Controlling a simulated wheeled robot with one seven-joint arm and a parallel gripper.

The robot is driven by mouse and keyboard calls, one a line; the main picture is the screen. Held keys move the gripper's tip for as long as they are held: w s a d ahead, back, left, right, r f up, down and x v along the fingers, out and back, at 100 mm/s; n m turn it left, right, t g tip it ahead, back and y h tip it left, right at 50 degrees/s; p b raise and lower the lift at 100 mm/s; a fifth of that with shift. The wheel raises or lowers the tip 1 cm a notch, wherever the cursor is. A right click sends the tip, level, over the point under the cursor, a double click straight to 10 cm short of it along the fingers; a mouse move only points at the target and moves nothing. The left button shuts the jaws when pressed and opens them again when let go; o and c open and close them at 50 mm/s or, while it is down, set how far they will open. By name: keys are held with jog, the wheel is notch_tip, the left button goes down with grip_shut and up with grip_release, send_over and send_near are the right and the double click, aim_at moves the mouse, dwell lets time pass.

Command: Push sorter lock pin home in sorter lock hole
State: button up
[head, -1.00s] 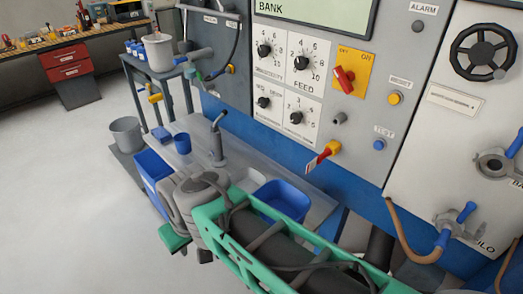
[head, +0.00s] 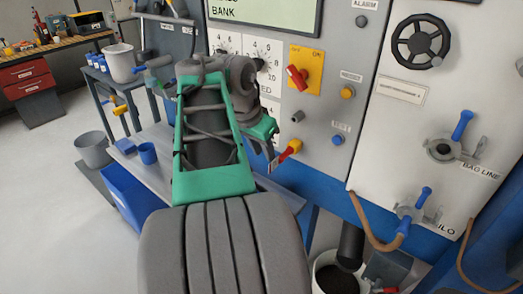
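A yellow-ended piece with a red tag (head: 288,152) sticks out from the lower part of the grey control panel, and I take it to be the sorter lock pin. A small grey round fitting (head: 297,117) sits on the panel just above it. It may be the sorter lock hole, but I cannot tell for sure. My gripper (head: 271,150) is just left of the yellow-and-red piece, at the end of my green and grey arm. Its fingers are small and partly hidden, and I cannot tell whether they touch the piece.
A red switch on a yellow plate (head: 298,77) and a yellow button (head: 347,93) are above the piece, and a blue button (head: 337,140) is to its right. Blue-handled valves (head: 462,126) are further right.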

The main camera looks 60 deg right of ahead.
aim_at(283, 156)
jog(key=b+x, duration=0.1)
jog(key=x, duration=0.6)
jog(key=shift+d+f, duration=0.15)
jog(key=shift+f, duration=0.1)
jog(key=shift+c, duration=0.6)
grip_shut()
dwell(0.5)
